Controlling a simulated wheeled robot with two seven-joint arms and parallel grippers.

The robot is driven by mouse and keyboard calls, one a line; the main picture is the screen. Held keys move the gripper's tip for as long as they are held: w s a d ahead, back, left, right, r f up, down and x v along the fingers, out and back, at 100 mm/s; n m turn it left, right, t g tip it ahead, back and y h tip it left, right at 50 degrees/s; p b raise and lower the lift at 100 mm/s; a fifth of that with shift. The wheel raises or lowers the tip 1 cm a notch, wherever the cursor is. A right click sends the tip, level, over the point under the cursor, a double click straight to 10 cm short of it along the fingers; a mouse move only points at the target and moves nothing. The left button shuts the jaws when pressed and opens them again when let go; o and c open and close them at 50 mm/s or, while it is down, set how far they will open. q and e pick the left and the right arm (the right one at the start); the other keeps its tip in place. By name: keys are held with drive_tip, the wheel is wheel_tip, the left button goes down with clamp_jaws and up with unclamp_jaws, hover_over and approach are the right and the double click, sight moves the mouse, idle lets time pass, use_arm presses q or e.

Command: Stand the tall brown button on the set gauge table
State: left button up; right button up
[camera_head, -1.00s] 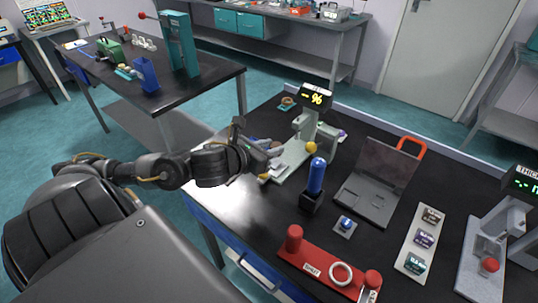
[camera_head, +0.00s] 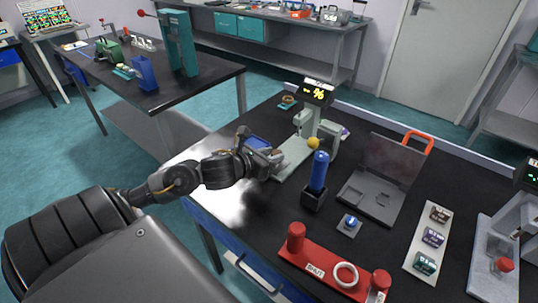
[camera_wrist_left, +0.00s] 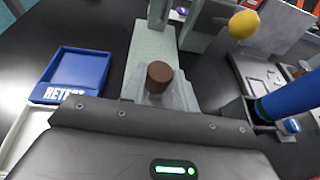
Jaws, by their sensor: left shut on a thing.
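My left gripper (camera_head: 277,158) is at the near left end of the pale green base of the set gauge (camera_head: 293,157). In the left wrist view the brown button (camera_wrist_left: 158,76) stands upright between the left gripper's fingertips (camera_wrist_left: 160,92), which are shut on it. The button's lower part is hidden by the fingers. The gauge's pale base (camera_wrist_left: 150,48) lies just beyond it; I cannot tell whether the button touches it. In the head view the gripper hides the button. The gauge has a lit display (camera_head: 318,91) and a yellow knob (camera_head: 313,143). My right gripper is not in view.
A blue RETEST tray (camera_wrist_left: 78,72) is left of the gripper. A blue cylinder in a black holder (camera_head: 314,200) stands to the right. Further right are an open grey case (camera_head: 360,190), a red stand (camera_head: 325,262) and a strip of small tins (camera_head: 412,262).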

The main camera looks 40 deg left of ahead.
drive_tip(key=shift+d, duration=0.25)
use_arm(q)
drive_tip(key=shift+f, duration=0.15)
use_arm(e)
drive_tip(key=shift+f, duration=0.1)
use_arm(q)
drive_tip(key=shift+f, duration=0.1)
drive_tip(key=o, duration=0.9)
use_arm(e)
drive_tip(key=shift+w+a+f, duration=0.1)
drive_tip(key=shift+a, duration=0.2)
use_arm(q)
drive_tip(key=shift+o, duration=0.2)
